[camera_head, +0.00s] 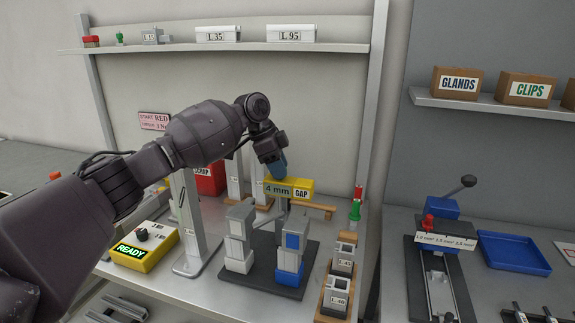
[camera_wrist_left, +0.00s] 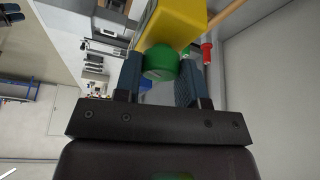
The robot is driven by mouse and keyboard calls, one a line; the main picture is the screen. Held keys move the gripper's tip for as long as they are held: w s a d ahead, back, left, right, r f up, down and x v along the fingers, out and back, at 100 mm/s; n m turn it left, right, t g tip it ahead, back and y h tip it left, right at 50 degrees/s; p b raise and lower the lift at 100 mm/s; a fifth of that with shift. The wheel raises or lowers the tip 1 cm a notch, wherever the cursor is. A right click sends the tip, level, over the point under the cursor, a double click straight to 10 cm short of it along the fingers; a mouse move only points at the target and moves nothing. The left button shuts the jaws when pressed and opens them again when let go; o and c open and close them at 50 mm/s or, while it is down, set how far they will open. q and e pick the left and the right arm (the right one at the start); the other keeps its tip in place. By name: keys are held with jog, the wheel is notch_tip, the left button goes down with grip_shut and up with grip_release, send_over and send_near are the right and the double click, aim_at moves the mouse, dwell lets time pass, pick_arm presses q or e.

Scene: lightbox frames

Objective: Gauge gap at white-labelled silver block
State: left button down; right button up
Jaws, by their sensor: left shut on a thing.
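My left gripper (camera_head: 279,168) is shut on the green knob (camera_wrist_left: 160,64) of a yellow gap gauge (camera_head: 300,189) marked "4 mm GAP". The gauge also shows in the left wrist view (camera_wrist_left: 175,22). It is held above a dark base plate (camera_head: 262,262). White-labelled silver blocks (camera_head: 337,291) sit in a wooden holder at right. My right gripper is out of view.
A yellow box (camera_head: 146,247) reading "READY" stands at left. Metal uprights (camera_head: 195,225) and a red scrap bin (camera_head: 208,180) stand behind my arm. Labelled white blocks (camera_head: 291,34) rest on the upper shelf. A blue tray (camera_head: 514,256) lies on the right bench.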

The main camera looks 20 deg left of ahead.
pick_arm(q)
jog(key=c, duration=0.7)
grip_release()
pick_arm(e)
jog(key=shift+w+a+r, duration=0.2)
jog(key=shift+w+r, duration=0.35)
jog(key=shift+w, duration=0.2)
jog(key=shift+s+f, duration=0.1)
pick_arm(q)
jog(key=shift+a+r, duration=0.1)
jog(key=shift+r, duration=0.05)
jog(key=shift+a+r, duration=0.1)
jog(key=shift+r, duration=0.2)
jog(key=v, duration=1)
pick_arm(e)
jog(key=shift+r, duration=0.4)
